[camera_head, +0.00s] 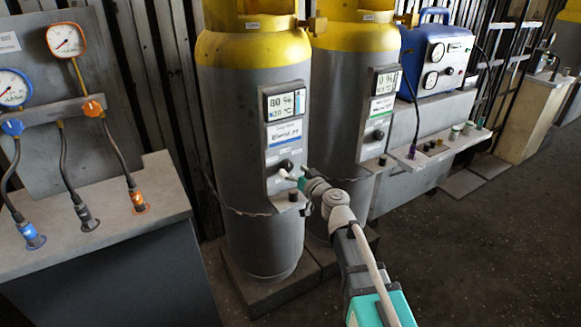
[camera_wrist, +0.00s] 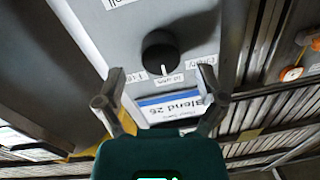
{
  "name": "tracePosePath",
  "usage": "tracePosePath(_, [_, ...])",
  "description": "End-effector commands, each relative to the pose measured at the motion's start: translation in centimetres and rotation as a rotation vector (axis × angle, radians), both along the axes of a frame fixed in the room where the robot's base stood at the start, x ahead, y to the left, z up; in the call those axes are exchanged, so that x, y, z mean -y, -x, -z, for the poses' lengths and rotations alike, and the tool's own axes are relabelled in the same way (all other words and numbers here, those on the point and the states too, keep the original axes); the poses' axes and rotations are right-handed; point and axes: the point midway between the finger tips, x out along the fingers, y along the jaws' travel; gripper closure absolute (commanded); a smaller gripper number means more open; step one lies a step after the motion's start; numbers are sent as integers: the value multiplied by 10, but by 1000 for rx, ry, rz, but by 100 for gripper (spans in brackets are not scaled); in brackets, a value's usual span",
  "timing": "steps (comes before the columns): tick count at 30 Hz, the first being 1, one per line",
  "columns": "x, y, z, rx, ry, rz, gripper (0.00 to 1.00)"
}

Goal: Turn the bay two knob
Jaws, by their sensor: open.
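A black round knob (camera_head: 286,165) sits on the grey control panel (camera_head: 276,182) of the left gas cylinder, below a display reading 80 %. In the wrist view the knob (camera_wrist: 160,52) shows a white pointer mark facing the blue-striped label, which appears upside down and seems to read "Blend 26". My gripper (camera_head: 294,178) is at this panel, open and empty. In the wrist view its fingers (camera_wrist: 161,76) are spread to either side, just short of the knob, with no visible contact. A similar knob (camera_head: 378,135) is on the right cylinder's panel. I cannot read a bay number.
The right cylinder (camera_head: 340,95), its display near 0 %, stands close beside the left cylinder (camera_head: 235,120). A bench with gauges (camera_head: 66,40) and hoses is at the left. A blue unit (camera_head: 435,55) sits on a shelf at the right. The floor at the lower right is clear.

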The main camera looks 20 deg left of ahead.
Motion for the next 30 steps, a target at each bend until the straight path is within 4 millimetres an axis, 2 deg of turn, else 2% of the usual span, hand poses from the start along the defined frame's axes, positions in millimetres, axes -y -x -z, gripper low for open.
tracePosePath(6, [-13, -4, 0, 0, 0, -1, 11])
tracePosePath(17, [-15, -3, 0, 0, 0, -2, 11])
tracePosePath(30, [-16, -3, 0, 0, 0, -4, 91])
